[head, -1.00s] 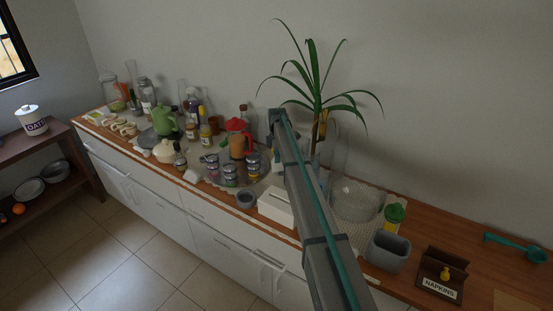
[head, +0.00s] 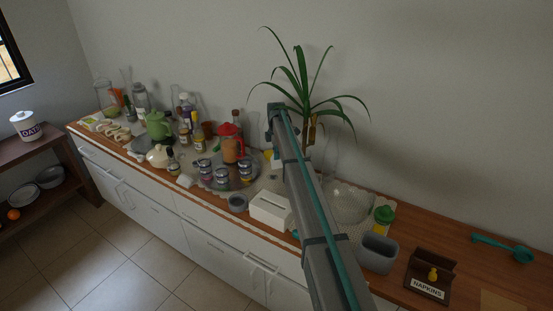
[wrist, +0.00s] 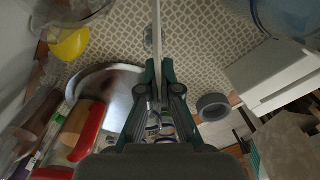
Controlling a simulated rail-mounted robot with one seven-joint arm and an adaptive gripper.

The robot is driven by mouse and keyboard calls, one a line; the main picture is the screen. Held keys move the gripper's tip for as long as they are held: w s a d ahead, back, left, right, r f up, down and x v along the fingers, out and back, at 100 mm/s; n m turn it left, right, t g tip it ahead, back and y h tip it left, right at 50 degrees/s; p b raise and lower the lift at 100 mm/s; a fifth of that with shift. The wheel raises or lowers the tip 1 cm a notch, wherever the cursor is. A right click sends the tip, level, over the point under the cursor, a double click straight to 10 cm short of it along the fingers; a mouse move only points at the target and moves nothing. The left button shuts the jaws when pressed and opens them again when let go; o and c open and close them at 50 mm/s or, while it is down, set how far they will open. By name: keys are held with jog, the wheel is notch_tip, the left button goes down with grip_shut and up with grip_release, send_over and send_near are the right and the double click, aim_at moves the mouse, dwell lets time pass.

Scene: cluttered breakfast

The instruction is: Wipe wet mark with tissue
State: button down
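My gripper (wrist: 159,72) shows in the wrist view with its two dark teal fingers close together. A thin pale strip (wrist: 157,32) stands between them, seen edge-on; it looks like the tissue. In the head view my arm hides the gripper. A small greyish smear (wrist: 149,40) on the patterned mat (wrist: 200,50), just left of the strip, may be the wet mark; I cannot tell for sure. A white tissue box (head: 270,211) stands near the counter's front edge; a white box (wrist: 272,76) at the right of the wrist view appears to be the same.
A red-topped jug (head: 231,145) and several small jars crowd the round tray to the left. A potted plant rises behind my arm. A clear bowl (head: 348,205), grey container (head: 377,254) and napkin holder (head: 430,280) stand right.

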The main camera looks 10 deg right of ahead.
jog(key=shift+r, duration=1.1)
jog(key=shift+f, duration=0.1)
